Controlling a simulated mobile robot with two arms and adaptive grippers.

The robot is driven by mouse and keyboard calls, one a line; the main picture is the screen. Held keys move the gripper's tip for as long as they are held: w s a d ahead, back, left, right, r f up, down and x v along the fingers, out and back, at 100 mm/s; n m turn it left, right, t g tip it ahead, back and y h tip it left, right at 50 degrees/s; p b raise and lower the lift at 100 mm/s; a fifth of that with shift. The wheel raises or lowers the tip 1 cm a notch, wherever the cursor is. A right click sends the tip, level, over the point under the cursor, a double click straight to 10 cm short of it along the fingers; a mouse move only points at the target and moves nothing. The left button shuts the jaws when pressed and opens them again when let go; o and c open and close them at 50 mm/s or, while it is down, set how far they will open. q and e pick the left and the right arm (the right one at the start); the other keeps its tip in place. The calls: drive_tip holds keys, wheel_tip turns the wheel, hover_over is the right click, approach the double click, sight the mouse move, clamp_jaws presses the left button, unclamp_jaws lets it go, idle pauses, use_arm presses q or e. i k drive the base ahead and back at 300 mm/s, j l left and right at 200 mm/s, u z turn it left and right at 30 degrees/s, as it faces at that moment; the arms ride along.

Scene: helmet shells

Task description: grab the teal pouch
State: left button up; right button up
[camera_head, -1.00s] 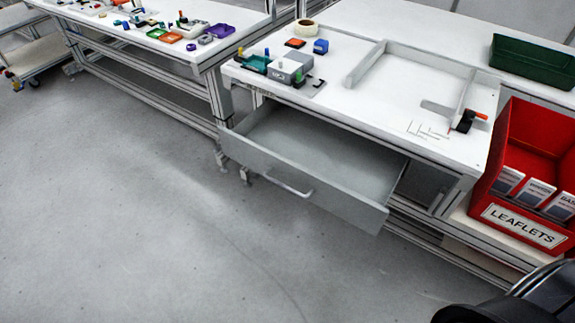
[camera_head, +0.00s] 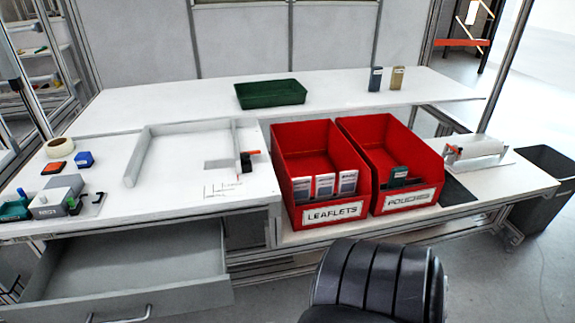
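A small dark teal pouch (camera_head: 398,173) sits at the front of the right red bin (camera_head: 416,155), whose label looks like "POUCHES". Its lower part is hidden behind the bin's front wall. Neither of my grippers is in view. A black ribbed rounded part, which seems to be mine, shows at the bottom centre, below and in front of the bins.
The left red bin (camera_head: 309,151), labelled "LEAFLETS", holds several packets. A dark slate packet (camera_head: 375,79) and a tan one (camera_head: 397,78) stand on the back table near a green tray (camera_head: 270,93). An open drawer (camera_head: 130,275) juts out at lower left.

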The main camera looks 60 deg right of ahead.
sight(398, 175)
drive_tip(key=z, duration=2.9)
